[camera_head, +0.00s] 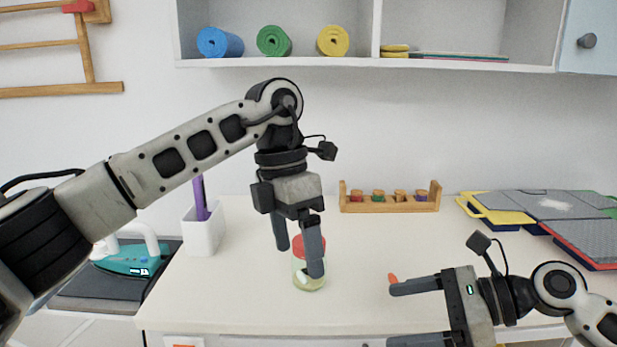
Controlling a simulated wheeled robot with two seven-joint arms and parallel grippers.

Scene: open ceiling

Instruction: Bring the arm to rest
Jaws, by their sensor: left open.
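My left gripper (298,246) comes in from the left and points down over the middle of the white table. Its two fingers are apart, in front of a jar (309,281) with a red lid and a pale green lower part. The fingers partly hide the jar, and I cannot tell whether they touch it. My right gripper (400,313) is at the lower right, pointing left, with its two fingers wide apart. Nothing shows between them. A small orange-red tip shows beside its upper finger.
The white table (240,290) has free room left and right of the jar. A white cup (205,232) with a purple item, a teal iron (132,258), a wooden rack (390,197) and stacked cases (545,215) surround it. A shelf (400,66) with rolled mats hangs above.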

